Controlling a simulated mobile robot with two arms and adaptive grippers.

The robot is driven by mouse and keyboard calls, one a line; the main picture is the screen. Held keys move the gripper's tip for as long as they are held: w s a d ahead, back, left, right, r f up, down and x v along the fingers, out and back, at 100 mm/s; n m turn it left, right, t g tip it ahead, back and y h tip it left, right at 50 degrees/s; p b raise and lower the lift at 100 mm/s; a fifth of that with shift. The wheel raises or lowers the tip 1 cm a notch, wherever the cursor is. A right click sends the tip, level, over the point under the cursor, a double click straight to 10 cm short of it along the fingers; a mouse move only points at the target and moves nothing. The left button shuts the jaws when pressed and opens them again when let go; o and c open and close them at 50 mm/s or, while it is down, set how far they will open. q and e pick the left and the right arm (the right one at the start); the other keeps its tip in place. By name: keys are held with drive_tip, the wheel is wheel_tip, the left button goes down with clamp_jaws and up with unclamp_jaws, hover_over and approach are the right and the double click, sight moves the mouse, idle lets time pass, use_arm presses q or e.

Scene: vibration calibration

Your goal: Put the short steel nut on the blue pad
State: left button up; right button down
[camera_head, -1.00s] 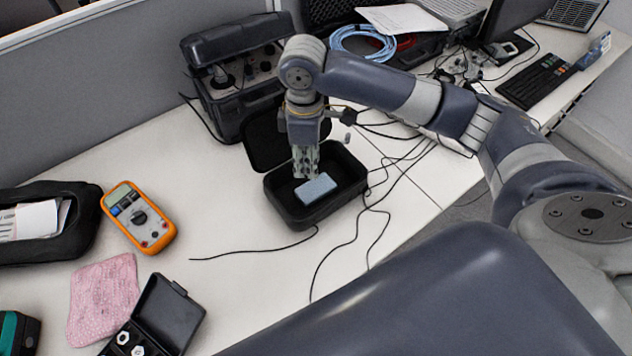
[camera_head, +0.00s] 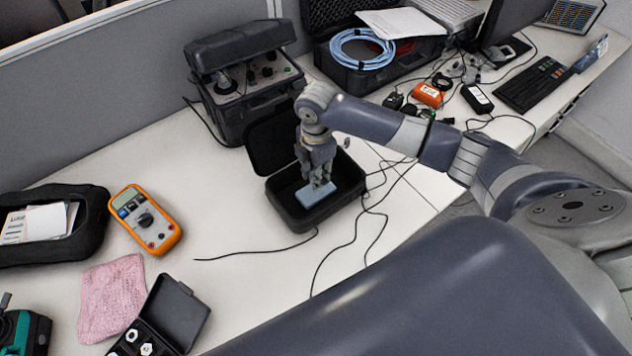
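The blue pad (camera_head: 306,193) lies in the open small black case (camera_head: 288,220) in the middle of the table. My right gripper (camera_head: 318,184) points down into this case, its fingertips at the pad's upper right edge. The fingers look close together. A nut between them cannot be made out, and contact with the pad is unclear. At the lower left, a small open black box (camera_head: 176,310) holds pale metal nuts (camera_head: 131,335), cut off by the frame edge. I cannot tell which nut is the short one. My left gripper is not in view.
A multimeter (camera_head: 147,218), a pink cloth (camera_head: 113,298) and a black pouch (camera_head: 85,225) are on the left. A dark instrument case (camera_head: 245,85) stands behind the pad's case. Thin black cables (camera_head: 345,243) run on its right.

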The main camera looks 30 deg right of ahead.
wheel_tip(320, 180, down, 4)
drive_tip(key=shift+f, duration=0.3)
drive_tip(key=shift+f, duration=0.1)
drive_tip(key=c, duration=1.3)
unclamp_jaws()
wheel_tip(320, 180, up, 12)
drive_tip(key=shift+r, duration=0.15)
